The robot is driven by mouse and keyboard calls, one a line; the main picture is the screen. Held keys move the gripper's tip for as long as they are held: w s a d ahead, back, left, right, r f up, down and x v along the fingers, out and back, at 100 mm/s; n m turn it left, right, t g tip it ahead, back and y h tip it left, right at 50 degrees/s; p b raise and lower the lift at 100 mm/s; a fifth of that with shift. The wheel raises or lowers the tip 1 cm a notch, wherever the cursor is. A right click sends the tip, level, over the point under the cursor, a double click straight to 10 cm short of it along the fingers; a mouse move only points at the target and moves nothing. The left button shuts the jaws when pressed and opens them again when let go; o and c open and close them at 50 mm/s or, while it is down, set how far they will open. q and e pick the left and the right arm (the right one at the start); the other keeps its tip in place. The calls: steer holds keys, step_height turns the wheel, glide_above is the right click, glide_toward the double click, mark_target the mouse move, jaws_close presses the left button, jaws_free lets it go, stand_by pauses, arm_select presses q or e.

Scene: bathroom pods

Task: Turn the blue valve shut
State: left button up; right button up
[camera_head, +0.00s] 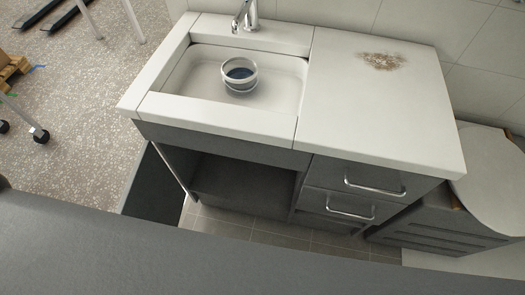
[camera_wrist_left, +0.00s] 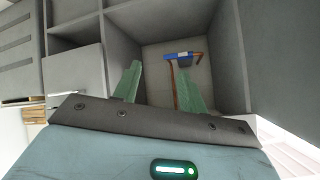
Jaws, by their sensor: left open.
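The blue valve (camera_wrist_left: 181,57) shows in the left wrist view, inside a grey cabinet compartment, near the back panel. Copper-coloured pipe runs at both its ends. My left gripper (camera_wrist_left: 159,70) is open, with two green fingers pointing into the compartment. The valve appears beyond the fingertips, up and to the right, close to the right finger's tip. Nothing is between the fingers. The gap in depth between fingers and valve cannot be told. In the head view the valve and both grippers are not seen. My right gripper is in neither view.
In the head view, a white sink (camera_head: 185,75) holding a bowl (camera_head: 239,73) is set over an open cabinet bay (camera_head: 240,180). Drawers with metal handles (camera_head: 375,187) stand to its right. Compartment walls (camera_wrist_left: 228,50) closely flank the left gripper. Speckled floor (camera_head: 80,100) is open at left.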

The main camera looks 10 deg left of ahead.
arm_select(q)
steer(key=w+d+f+m+t+h+b, duration=0.1)
steer(key=w+f+m+b, duration=0.3)
steer(key=w+b, duration=0.4)
steer(key=w+d+f+m+t+h+b, duration=0.2)
steer(key=w+f+m+b, duration=0.3)
steer(key=w, duration=1.3)
steer(key=w+d+f+m+t+h+b, duration=0.1)
steer(key=w+f+m+t+h+b, duration=0.1)
steer(key=w+m+b, duration=0.5)
steer(key=shift+w+d+f+m+t+h+b, duration=0.15)
steer(key=shift+w+f+b, duration=0.25)
steer(key=shift+w+b, duration=0.6)
steer(key=shift+w+f+m+t+h+b, duration=0.1)
steer(key=shift+w+f+t+b, duration=0.2)
steer(key=shift+w+b, duration=0.65)
steer(key=shift+w+d+f+m+t+h+b, duration=0.15)
steer(key=shift+w+f+b, duration=0.3)
steer(key=shift+w+b, duration=0.55)
steer(key=shift+w+a, duration=0.1)
steer(key=shift+w, duration=0.05)
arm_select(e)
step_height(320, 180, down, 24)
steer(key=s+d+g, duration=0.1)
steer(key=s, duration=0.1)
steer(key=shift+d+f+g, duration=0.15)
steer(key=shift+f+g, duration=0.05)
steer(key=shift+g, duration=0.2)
